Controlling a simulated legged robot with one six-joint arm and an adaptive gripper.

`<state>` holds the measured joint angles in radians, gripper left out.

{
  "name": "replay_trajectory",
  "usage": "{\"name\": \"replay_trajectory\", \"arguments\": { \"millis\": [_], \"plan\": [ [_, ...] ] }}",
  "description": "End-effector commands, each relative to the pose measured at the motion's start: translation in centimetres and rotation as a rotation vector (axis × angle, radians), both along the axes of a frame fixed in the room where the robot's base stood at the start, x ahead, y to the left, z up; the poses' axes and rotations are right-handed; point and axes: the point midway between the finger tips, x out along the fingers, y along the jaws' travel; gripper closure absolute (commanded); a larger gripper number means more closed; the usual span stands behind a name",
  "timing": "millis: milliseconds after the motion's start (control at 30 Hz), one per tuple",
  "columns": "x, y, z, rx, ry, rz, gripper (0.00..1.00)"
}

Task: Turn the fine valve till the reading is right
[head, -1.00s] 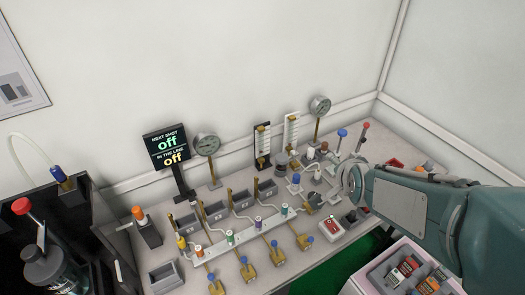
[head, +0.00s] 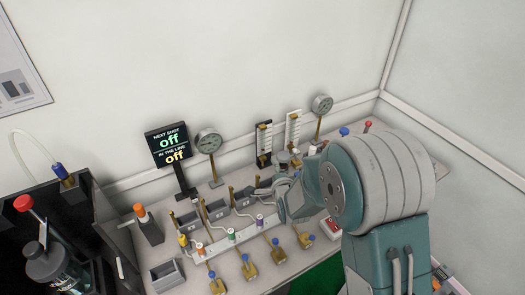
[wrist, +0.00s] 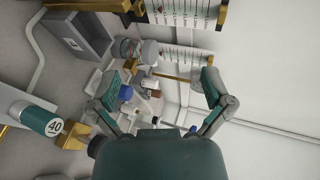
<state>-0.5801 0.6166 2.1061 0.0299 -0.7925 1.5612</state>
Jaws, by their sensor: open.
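My gripper (wrist: 160,88) is open and empty in the wrist view, its two fingers spread wide. In the head view my gripper (head: 264,189) is over the middle of the bench. A blue knob (wrist: 126,92) shows beyond the left finger. I cannot tell which knob is the fine valve. Brass valves with blue knobs (head: 277,243) line the bench front. A black display (head: 169,147) reads "NEXT SHOT off" and "IN THE LINE off". Two round gauges, one left (head: 209,141) and one right (head: 322,104), stand behind; their needles are too small to read.
Flow tubes with scales, one black-backed (head: 264,142) and one white-backed (head: 293,129), stand at the back. Grey bins (head: 217,209) and a rail with coloured caps (head: 231,237) crowd the bench. A dark cabinet (head: 92,215) with a bottle is at left. My arm hides the bench's right part.

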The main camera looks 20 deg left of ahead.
Motion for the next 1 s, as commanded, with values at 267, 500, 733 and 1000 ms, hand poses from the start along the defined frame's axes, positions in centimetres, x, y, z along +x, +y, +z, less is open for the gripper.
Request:
{"name": "replay_trajectory", "arguments": {
  "millis": [267, 500, 733, 1000],
  "plan": [
    [4.2, 2.6, -2.0, -0.003, 0.001, 0.000, 0.00],
    [6.5, 4.0, -2.9, -0.002, 0.000, 0.000, 0.00],
    [6.9, 4.2, -3.1, -0.003, 0.001, 0.000, 0.00],
    [6.9, 4.2, -3.1, -0.003, 0.001, 0.000, 0.00]
  ]
}}
